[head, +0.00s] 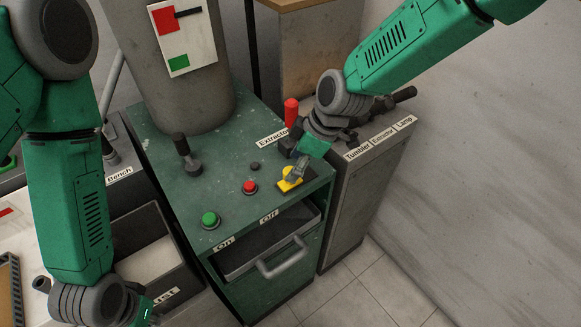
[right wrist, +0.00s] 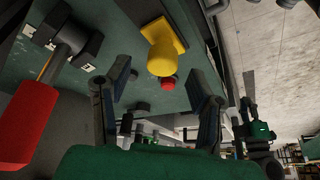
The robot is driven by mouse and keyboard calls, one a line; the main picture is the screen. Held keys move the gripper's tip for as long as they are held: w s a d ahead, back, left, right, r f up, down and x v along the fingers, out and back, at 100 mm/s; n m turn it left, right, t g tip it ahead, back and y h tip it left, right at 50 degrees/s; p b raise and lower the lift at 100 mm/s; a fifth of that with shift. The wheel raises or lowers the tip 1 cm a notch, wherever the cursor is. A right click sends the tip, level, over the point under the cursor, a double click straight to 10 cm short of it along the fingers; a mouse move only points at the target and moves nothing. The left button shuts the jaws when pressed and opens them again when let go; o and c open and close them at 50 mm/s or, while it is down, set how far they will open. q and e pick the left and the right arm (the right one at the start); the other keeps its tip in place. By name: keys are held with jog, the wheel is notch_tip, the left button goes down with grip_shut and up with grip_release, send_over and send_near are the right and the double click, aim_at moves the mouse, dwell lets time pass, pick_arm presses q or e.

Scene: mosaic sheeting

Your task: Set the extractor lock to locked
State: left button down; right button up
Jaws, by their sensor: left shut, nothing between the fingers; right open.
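A red-handled lever (head: 291,112) stands up beside the "Extractor" label (head: 272,137) on the green machine top. In the right wrist view the lever's red grip (right wrist: 25,125) and black base (right wrist: 72,42) are at the left, outside my fingers. A yellow knob on a yellow plate (head: 285,186) is at the machine's front right corner. My right gripper (head: 295,174) is open just above it. In the right wrist view the yellow knob (right wrist: 161,58) shows between and beyond the fingers (right wrist: 160,88); I see no clear contact. My left gripper (head: 146,311) is shut and empty, at the bottom edge.
A green button (head: 210,220), red button (head: 249,187) and black lever (head: 184,152) stand on the machine top. A grey column (head: 185,95) rises behind. A grey cabinet (head: 365,190) labelled Tumbler, Extractor and Lamp adjoins at right. A drawer handle (head: 281,262) projects at the front.

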aim_at(288, 171)
jog(key=shift+a+x, duration=0.25)
jog(key=shift+x, duration=0.95)
jog(key=shift+a+f, duration=0.1)
jog(key=shift+f, duration=0.25)
jog(key=shift+d, duration=0.4)
grip_shut()
jog(key=shift+w+d+b, duration=0.4)
jog(key=shift+w+d, duration=0.75)
jog(key=shift+d, duration=0.1)
pick_arm(q)
jog(key=shift+s+f, duration=0.2)
jog(key=shift+f, duration=0.05)
pick_arm(e)
jog(key=shift+w+d+r, duration=0.1)
jog(key=shift+w+d, duration=0.15)
jog(key=shift+d, duration=0.2)
grip_release()
pick_arm(q)
jog(key=shift+w+a+f, duration=0.1)
jog(key=shift+w+a, duration=0.05)
jog(key=shift+w, duration=0.05)
pick_arm(e)
jog(key=shift+a, duration=0.2)
